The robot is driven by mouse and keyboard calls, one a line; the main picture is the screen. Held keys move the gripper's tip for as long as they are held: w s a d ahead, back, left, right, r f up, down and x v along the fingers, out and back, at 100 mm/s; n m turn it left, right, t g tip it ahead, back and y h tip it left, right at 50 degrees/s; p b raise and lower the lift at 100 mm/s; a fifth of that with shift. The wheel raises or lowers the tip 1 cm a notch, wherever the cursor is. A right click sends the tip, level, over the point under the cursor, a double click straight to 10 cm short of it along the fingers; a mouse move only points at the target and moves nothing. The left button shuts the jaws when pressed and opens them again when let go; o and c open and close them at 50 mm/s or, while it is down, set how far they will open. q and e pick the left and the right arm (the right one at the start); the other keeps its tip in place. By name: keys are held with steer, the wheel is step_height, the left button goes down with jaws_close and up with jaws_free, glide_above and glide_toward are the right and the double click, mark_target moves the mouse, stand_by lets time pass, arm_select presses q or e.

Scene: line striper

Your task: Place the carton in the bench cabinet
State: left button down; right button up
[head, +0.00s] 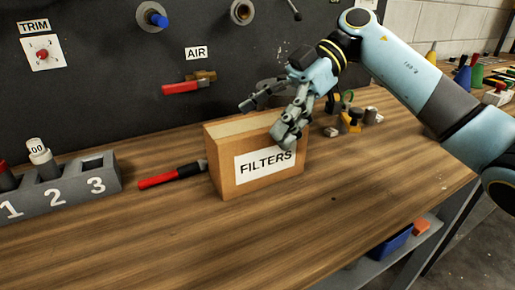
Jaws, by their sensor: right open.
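My right gripper (264,122) is open, directly over the carton's top. One finger reaches over the opening and the other hangs in front of the labelled face near its upper right edge. I cannot tell whether it touches the carton. The gripper hides part of the rim. My left gripper is not in view. No bench cabinet can be made out.
A red-handled tool (170,177) lies just left of the carton. A grey numbered holder (76,188) stands at the left. Small parts (352,118) lie behind the carton to the right. The bench front is clear; a blue bin (390,243) sits on a shelf below.

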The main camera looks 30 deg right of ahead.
steer(key=shift+x, duration=0.95)
steer(key=shift+d, duration=0.1)
steer(key=shift+c, duration=0.4)
steer(key=c, duration=1.7)
